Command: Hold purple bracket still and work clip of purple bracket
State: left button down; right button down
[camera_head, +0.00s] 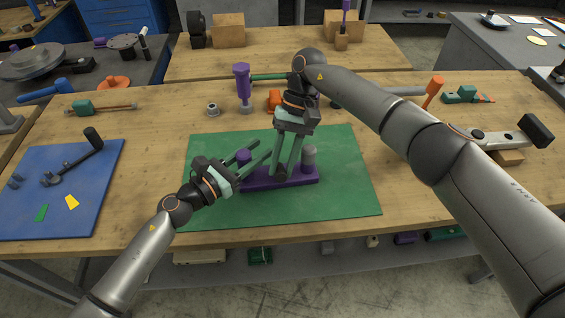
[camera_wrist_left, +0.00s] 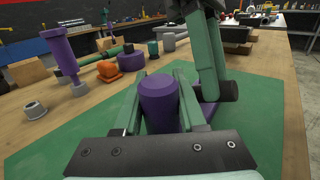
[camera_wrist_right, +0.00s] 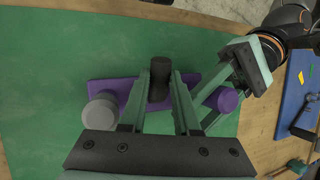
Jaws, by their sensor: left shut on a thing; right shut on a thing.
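The purple bracket (camera_head: 303,177) lies on the green mat, a flat bar with a purple post (camera_head: 244,156) at its left end and a grey cylinder (camera_head: 309,157) at its right end. My left gripper (camera_head: 249,158) is shut on the purple post, which stands between its fingers in the left wrist view (camera_wrist_left: 160,98). My right gripper (camera_head: 286,170) points down at the bar's middle and is shut on the dark clip (camera_head: 281,177). The clip shows between its fingers in the right wrist view (camera_wrist_right: 160,75). The fingers hide part of the bar.
The green mat (camera_head: 350,195) is bare around the bracket. A blue mat (camera_head: 90,205) with a black-handled tool lies to the left. A purple upright tool (camera_head: 242,85), an orange part (camera_head: 275,99) and a grey nut (camera_head: 212,109) stand behind. My right arm crosses the table's right side.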

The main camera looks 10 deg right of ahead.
jog(key=c, duration=0.6)
grip_release()
jog(key=shift+v, duration=3.8)
